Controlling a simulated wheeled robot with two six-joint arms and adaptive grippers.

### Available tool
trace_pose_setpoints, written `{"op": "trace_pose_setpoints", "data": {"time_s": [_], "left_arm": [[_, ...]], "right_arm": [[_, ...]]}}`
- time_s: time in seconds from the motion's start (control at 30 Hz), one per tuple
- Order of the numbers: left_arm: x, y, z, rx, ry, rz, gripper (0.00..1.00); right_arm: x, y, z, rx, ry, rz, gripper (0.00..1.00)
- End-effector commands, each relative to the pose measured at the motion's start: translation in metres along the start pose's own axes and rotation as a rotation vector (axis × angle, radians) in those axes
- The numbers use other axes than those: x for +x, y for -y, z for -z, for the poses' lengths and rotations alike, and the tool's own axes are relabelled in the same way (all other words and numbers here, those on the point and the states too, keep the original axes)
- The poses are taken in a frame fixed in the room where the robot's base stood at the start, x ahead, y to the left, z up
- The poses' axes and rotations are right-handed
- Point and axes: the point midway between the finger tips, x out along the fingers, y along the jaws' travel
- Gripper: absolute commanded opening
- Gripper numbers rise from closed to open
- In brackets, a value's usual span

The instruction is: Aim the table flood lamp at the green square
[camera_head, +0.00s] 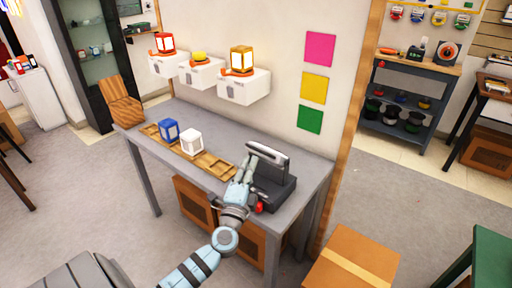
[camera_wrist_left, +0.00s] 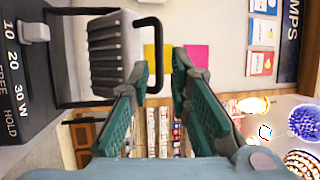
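The table flood lamp (camera_head: 268,155) stands on the right end of the grey table, its head above a dark base (camera_head: 273,186). The green square (camera_head: 310,119) is the lowest of three squares on the wall behind it. My left gripper (camera_head: 246,166) is at the lamp head's left side. In the left wrist view the ribbed lamp head (camera_wrist_left: 110,52) with its black handle bar is just beyond the left finger. The left gripper's fingers (camera_wrist_left: 163,65) are apart with nothing clearly held. The green square cannot be made out there. My right gripper is not in view.
A yellow square (camera_head: 314,87) and a pink square (camera_head: 319,49) are above the green one. A wooden tray (camera_head: 215,166) holds a blue lantern (camera_head: 169,130) and a white lantern (camera_head: 190,142). A cardboard box (camera_head: 350,262) stands on the floor at front right.

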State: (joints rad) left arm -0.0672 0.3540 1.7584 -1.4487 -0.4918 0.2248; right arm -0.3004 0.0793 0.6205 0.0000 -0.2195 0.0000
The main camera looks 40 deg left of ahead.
Motion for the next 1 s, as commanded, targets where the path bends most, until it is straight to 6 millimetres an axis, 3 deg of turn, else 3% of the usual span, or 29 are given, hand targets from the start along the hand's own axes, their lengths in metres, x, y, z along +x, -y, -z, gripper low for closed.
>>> {"op": "trace_pose_setpoints", "data": {"time_s": [0.1,0.33,0.67,0.8,1.0], "left_arm": [[0.032,0.001,0.000,0.000,0.001,0.000,0.18],[0.067,-0.001,0.000,0.000,0.001,-0.002,0.18],[0.074,-0.002,0.000,-0.001,0.000,-0.004,0.18],[0.074,-0.002,0.000,-0.001,0.000,-0.004,0.01],[0.074,-0.002,0.000,-0.002,0.000,-0.004,0.00]], "right_arm": [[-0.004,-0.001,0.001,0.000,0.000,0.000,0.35],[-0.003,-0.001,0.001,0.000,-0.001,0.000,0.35],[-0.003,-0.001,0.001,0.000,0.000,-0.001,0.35],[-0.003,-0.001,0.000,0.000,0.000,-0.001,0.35],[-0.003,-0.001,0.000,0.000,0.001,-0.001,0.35]]}}
